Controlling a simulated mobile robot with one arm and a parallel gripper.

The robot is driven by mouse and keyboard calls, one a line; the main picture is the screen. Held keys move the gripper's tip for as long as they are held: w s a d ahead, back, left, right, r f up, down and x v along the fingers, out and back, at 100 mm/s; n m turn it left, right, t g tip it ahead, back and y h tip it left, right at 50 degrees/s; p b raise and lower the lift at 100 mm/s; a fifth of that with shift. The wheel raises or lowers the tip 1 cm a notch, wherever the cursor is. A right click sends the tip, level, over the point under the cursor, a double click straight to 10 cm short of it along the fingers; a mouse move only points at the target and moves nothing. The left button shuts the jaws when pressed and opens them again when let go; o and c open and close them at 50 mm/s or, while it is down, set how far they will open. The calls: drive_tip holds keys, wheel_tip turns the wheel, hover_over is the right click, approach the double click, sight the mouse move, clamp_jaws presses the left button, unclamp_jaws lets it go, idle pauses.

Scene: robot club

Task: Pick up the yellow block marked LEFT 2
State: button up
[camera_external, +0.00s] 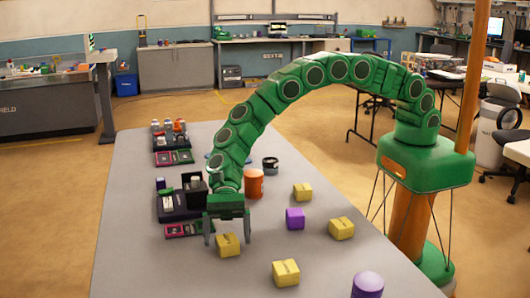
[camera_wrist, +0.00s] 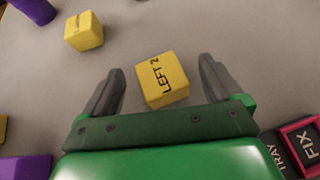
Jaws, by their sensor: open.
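The yellow block marked LEFT 2 (camera_wrist: 163,80) lies on the grey table, its lettering facing up in the wrist view. It is just ahead of my gripper (camera_wrist: 162,66), between the two grey fingers with clear gaps on both sides. The fingers are spread open and hold nothing. In the external view, the yellow block (camera_external: 228,246) nearest my gripper (camera_external: 227,235) fits that position; its marking is too small to read there. My gripper hangs low over it, pointing down.
Other yellow blocks (camera_external: 286,273) (camera_external: 341,228) (camera_external: 302,191), a purple block (camera_external: 295,218) and a purple cylinder (camera_external: 367,285) stand to the right. An orange cylinder (camera_external: 254,184) stands behind. A pink-edged tray marked FIX (camera_wrist: 283,150) is close to the gripper, on the external view's left.

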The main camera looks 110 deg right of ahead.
sight(227, 236)
drive_tip(key=shift+c, duration=0.2)
drive_tip(key=c, duration=1.2)
drive_tip(key=shift+r, duration=0.5)
wheel_tip(227, 236, up, 2)
drive_tip(key=shift+r, duration=0.2)
drive_tip(key=s+d+r, duration=0.1)
drive_tip(key=s+r, duration=0.2)
drive_tip(key=s, duration=0.1)
drive_tip(key=s+d+r, duration=0.2)
drive_tip(key=s+r, duration=0.1)
drive_tip(key=s, duration=0.1)
drive_tip(key=s+d+r, duration=0.2)
drive_tip(key=s+r, duration=0.1)
drive_tip(key=s, duration=0.2)
drive_tip(key=shift+r, duration=0.3)
